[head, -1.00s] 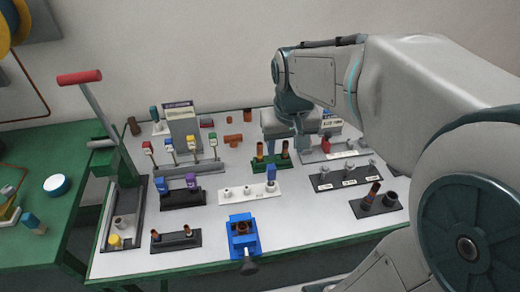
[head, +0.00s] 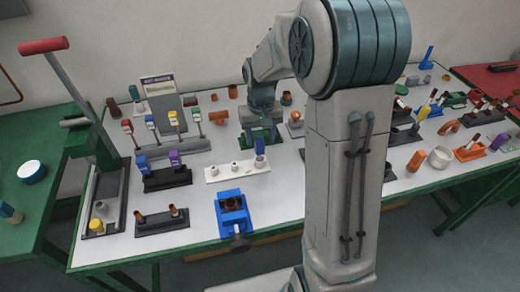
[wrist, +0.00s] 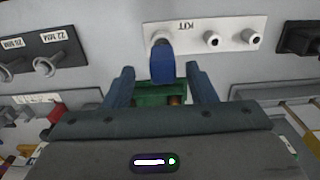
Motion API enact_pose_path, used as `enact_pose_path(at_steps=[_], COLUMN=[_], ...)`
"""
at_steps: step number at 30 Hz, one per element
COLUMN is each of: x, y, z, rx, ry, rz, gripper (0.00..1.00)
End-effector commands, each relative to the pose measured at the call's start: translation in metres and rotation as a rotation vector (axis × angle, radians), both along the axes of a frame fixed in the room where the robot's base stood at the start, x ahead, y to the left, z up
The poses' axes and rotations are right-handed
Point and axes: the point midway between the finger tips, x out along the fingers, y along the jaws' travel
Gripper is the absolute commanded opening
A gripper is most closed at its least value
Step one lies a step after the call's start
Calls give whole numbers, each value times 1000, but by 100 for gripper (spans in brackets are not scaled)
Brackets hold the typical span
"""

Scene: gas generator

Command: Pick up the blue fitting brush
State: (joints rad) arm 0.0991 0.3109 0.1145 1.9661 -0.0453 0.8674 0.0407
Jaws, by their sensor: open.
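The blue fitting brush (head: 260,145) stands upright, blue handle up, at the right end of a white stand (head: 225,174) in the middle of the table. In the wrist view the blue handle (wrist: 162,62) shows at the far end of the space between my fingers, over the stand marked KIT (wrist: 187,27). My gripper (wrist: 162,84) is open and empty, its two blue-grey fingers to the left and right of the handle. No contact is visible. In the head view my gripper (head: 261,118) is just behind the brush, and its fingertips are hard to make out.
A green stand with copper pieces (wrist: 150,96) lies beneath my gripper. A blue vise (head: 232,215) is at the front edge. A black stand with blue and purple pieces (head: 167,178) is to the left. A tall red-handled lever (head: 70,85) rises at far left.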

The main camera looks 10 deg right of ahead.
Motion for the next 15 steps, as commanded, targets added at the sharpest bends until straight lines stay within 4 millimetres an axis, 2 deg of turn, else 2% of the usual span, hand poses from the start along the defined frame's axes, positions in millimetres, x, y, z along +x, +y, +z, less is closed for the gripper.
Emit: enact_pose_path(at_steps=[7,15], x=[-1,-2], y=[1,4], z=[-19,-58], rx=[0,0], ry=[2,3], rz=[2,1], gripper=[51,51])
